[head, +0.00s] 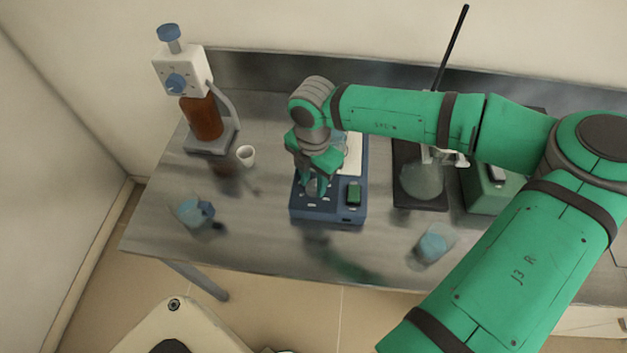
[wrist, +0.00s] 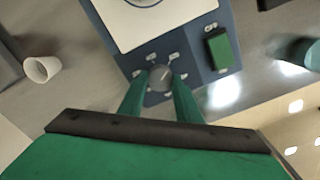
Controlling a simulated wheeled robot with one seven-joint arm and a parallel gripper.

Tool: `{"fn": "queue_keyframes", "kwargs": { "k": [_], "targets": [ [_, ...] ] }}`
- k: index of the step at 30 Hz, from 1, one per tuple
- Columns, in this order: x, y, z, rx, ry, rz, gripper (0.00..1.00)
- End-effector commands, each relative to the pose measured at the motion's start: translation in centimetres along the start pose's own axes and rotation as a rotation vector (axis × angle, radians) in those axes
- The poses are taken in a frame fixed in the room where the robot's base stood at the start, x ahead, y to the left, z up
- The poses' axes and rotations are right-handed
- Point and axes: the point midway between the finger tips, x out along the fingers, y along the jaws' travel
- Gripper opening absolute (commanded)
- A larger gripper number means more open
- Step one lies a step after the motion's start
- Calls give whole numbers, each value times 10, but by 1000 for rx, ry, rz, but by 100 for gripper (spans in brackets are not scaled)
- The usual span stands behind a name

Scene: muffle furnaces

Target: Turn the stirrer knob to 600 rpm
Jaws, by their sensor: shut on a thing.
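The stirrer (head: 341,213) is a blue box with a white top plate, standing near the front middle of the bench. Its grey round knob (wrist: 160,77) sits on the front panel, with small white labels around it. My gripper (head: 312,188) comes down over the knob from above. In the wrist view its two green fingers (wrist: 160,88) are on either side of the knob and shut on it. The knob is mostly hidden in the head view. The labels are too small to read. A green switch (wrist: 218,49) is on the panel to the right of the knob.
A bottle with a dispenser (head: 203,118) stands at the back left, with a small white cup (head: 246,155) beside it. A blue-capped vessel (head: 194,211) is at the front left. A flask (head: 422,180) on a stand and another vessel (head: 433,243) are to the right.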

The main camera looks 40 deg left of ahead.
Motion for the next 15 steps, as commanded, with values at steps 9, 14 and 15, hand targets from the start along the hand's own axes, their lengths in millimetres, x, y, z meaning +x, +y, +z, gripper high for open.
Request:
{"fn": "queue_keyframes", "kwargs": {
  "k": [9, 14, 15],
  "targets": [
    [0, 0, 0, -1, 0, 1, 49],
    [-3, 0, 0, -1, -1, 0, 49],
    [-5, 0, 1, -1, -2, 0, 49]
  ]
}}
